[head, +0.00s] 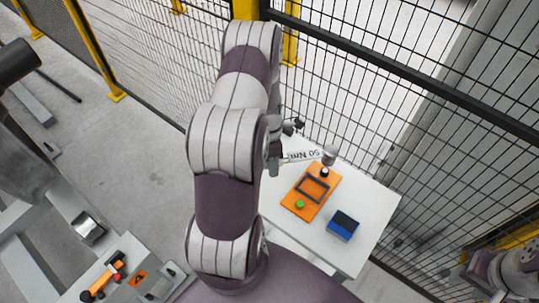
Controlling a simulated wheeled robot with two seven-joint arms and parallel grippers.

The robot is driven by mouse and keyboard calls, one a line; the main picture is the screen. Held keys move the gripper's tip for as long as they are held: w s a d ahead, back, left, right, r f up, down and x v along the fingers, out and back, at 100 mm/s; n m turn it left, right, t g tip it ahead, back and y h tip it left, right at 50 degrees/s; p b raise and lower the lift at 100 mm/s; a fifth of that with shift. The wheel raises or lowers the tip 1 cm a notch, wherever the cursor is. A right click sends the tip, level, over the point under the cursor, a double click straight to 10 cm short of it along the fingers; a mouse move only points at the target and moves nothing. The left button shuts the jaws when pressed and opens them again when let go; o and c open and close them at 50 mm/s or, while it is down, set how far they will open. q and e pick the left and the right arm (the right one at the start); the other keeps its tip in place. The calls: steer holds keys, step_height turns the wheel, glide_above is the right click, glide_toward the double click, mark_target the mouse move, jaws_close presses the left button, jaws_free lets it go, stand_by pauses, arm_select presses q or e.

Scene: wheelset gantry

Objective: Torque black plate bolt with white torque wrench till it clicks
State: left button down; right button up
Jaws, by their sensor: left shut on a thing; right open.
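My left gripper (275,148) is shut on the white torque wrench (302,156), which is marked 50 Nm. The wrench points right, and its grey round head (330,155) is by the far edge of an orange board (292,202). A black rectangular frame-shaped plate (301,189) lies on the board. A small dark and white bolt-like piece (324,173) is just below the wrench head in the picture; I cannot tell whether they touch. My arm partly hides the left gripper. My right gripper (518,262) is at the lower right edge, partly cut off and open.
Wire fencing (350,90) runs close behind the table. An orange and black tool (104,278) lies at lower left.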

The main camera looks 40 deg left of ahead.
arm_select(q)
steer(key=s+d+f+n+b, duration=0.1)
steer(key=d+n+b, duration=0.1)
steer(key=d, duration=0.2)
steer(key=s+d+f+n+t+b, duration=0.1)
steer(key=d+n+b, duration=0.2)
steer(key=d, duration=0.1)
steer(key=s+d+f+n+t+b, duration=0.1)
steer(key=s+d+n+b, duration=0.1)
steer(key=d+n+b, duration=0.1)
steer(key=shift+d+h, duration=0.3)
steer(key=shift+d, duration=0.35)
steer(key=shift+w+a+f, duration=0.1)
steer(key=shift+a+f, duration=0.1)
steer(key=shift+f, duration=0.05)
arm_select(e)
step_height(320, 180, down, 8)
steer(key=shift+d, duration=0.3)
arm_select(q)
steer(key=shift+d+r, duration=0.1)
arm_select(e)
steer(key=shift+s+d+f, duration=0.1)
steer(key=shift+r, duration=0.2)
